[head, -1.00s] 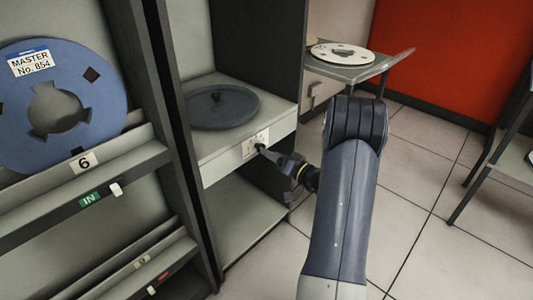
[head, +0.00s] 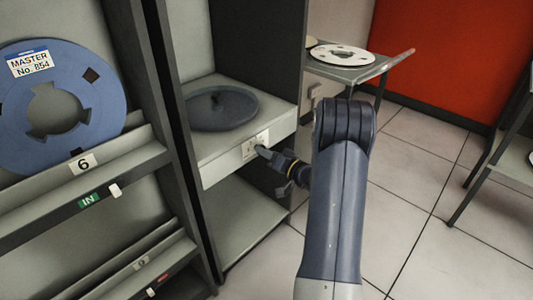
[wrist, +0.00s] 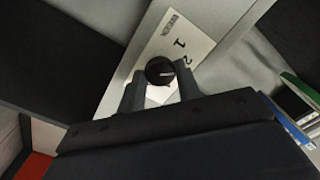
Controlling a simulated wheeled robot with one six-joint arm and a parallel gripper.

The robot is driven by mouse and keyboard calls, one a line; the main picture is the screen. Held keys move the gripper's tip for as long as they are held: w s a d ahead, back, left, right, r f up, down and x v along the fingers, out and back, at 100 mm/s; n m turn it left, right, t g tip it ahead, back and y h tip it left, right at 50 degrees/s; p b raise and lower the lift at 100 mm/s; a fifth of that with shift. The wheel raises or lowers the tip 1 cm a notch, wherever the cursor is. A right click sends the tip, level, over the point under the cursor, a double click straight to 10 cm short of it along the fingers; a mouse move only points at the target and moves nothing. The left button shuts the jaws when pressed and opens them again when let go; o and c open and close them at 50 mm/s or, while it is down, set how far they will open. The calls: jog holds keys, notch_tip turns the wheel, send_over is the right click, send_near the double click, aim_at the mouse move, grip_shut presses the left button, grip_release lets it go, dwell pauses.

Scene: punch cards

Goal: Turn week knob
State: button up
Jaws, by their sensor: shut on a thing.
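The week knob (wrist: 160,70) is a round black knob with a pale pointer mark, on a white dial plate (wrist: 180,37) with the numbers 1 and 2 legible in the wrist view. The plate (head: 249,149) also shows in the head view, on the front edge of the grey cabinet shelf. My gripper (wrist: 155,92) is shut on the knob, with one finger on each side of it. In the head view, my gripper (head: 262,152) reaches the plate from the right. The knob is hidden there behind the fingers. The lower part of the dial is hidden in the wrist view.
A dark round disc (head: 222,110) lies on the shelf above the dial. A blue reel (head: 100,122) labelled MASTER No. 854 stands in the left rack. A side table (head: 345,68) holds a white reel (head: 360,57).

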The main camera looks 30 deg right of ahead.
jog(key=shift+c, duration=1)
jog(key=shift+f+b, duration=0.1)
jog(key=shift+b, duration=0.25)
jog(key=shift+m+b, duration=1.1)
jog(key=shift+m, duration=10.8)
